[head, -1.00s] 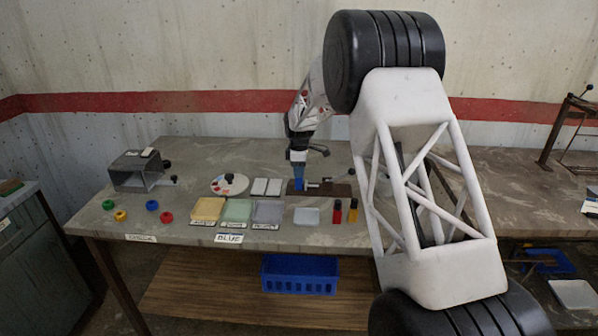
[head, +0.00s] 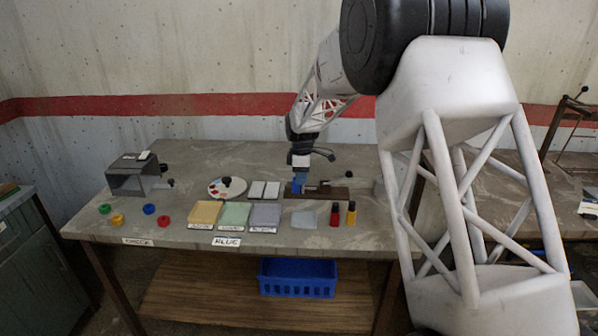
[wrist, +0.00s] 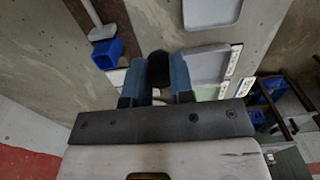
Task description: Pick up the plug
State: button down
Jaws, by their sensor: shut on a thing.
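My gripper (wrist: 167,72) has blue fingers and is shut on a dark rounded piece (wrist: 159,66), which appears to be the plug. Only its black end shows between the fingers; the rest is hidden. In the head view my gripper (head: 300,165) points down at the left end of the brown rail board. The plug cannot be made out there. A bright blue hollow block (wrist: 106,53) is at the end of the rail in the wrist view, apart from my fingers. It also shows below the gripper in the head view (head: 298,182).
A pale tray (head: 303,217) and red and yellow bottles (head: 343,214) stand in front of the rail board (head: 332,192). Coloured pads (head: 235,214), a round palette (head: 222,190), several rings (head: 149,209) and a grey box (head: 131,175) lie to the left.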

jog(key=s+d, duration=0.1)
jog(key=s, duration=0.5)
jog(key=shift+s+d+r, duration=0.3)
jog(key=shift+d, duration=0.05)
dwell(0.3)
jog(key=shift+s, duration=0.1)
jog(key=s+d+f, duration=0.2)
jog(key=s, duration=0.6)
jog(key=s+d+f, duration=0.1)
jog(key=s+f, duration=0.1)
jog(key=s, duration=0.6)
jog(key=shift+s+d+f, duration=0.15)
jog(key=shift+d+f, duration=0.2)
jog(key=shift+d, duration=0.05)
send_over(304, 220)
jog(key=shift+s+f, duration=0.1)
jog(key=shift+f, duration=0.65)
jog(key=shift+f, duration=1.75)
